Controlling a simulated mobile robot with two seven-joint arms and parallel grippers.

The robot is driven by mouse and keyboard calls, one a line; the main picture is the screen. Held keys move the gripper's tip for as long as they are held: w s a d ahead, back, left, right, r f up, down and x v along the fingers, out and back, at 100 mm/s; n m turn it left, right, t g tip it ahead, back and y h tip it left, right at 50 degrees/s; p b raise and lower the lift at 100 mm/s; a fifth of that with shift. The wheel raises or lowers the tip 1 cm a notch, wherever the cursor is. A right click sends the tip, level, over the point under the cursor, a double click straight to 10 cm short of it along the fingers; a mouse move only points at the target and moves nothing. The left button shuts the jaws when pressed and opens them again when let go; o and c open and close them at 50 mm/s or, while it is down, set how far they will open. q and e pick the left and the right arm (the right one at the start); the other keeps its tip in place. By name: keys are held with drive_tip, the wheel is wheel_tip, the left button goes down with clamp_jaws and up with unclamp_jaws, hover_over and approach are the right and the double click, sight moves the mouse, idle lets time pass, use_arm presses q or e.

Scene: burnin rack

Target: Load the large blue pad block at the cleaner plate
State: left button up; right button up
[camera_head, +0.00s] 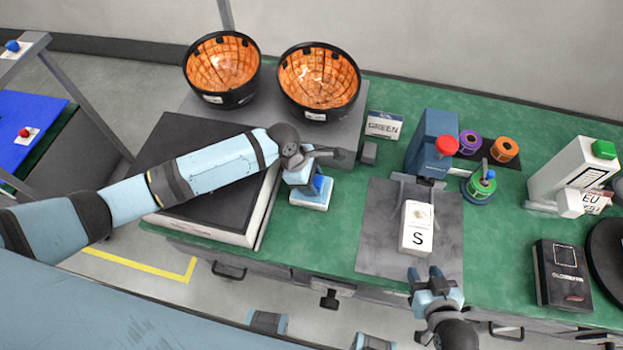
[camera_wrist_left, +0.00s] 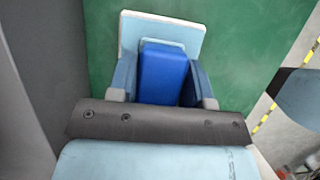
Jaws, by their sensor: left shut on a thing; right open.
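The blue pad block (camera_head: 319,185) is at the table's front, right of the dark-topped box. My left gripper (camera_head: 308,182) points down and is shut on it; in the left wrist view the blue block (camera_wrist_left: 162,75) sits between the two fingers (camera_wrist_left: 160,85). A pale blue plate with a white edge (camera_head: 312,198) lies directly under the block; it also shows in the left wrist view (camera_wrist_left: 190,36). I cannot tell whether block and plate touch or are joined. My right gripper (camera_head: 433,283) is open and empty at the grey mat's front edge.
A white box marked S (camera_head: 417,228) stands on the grey mat (camera_head: 380,243). A blue machine with a red knob (camera_head: 430,138) stands behind it. The dark-topped box (camera_head: 190,165) is left of the block. Two orange-lined bowls (camera_head: 222,70) stand behind. Green tabletop (camera_head: 300,228) is clear in front.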

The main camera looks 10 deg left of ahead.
sight(318, 181)
drive_tip(key=shift+r, duration=0.1)
use_arm(q)
wheel_tip(318, 181, up, 2)
drive_tip(key=p, duration=0.3)
drive_tip(key=shift+r, duration=0.2)
use_arm(e)
wheel_tip(318, 181, up, 3)
drive_tip(key=shift+d+r, duration=0.1)
drive_tip(key=shift+d, duration=0.05)
use_arm(q)
wheel_tip(318, 181, up, 3)
drive_tip(key=p, duration=0.4)
drive_tip(key=shift+f, duration=0.15)
wheel_tip(318, 181, up, 2)
drive_tip(key=shift+p, duration=0.95)
use_arm(e)
drive_tip(key=shift+m+h, duration=0.3)
drive_tip(key=r, duration=0.4)
drive_tip(key=shift+s+d+r, duration=0.1)
drive_tip(key=shift+d, duration=0.2)
drive_tip(key=shift+f, duration=0.25)
drive_tip(key=shift+r, duration=0.3)
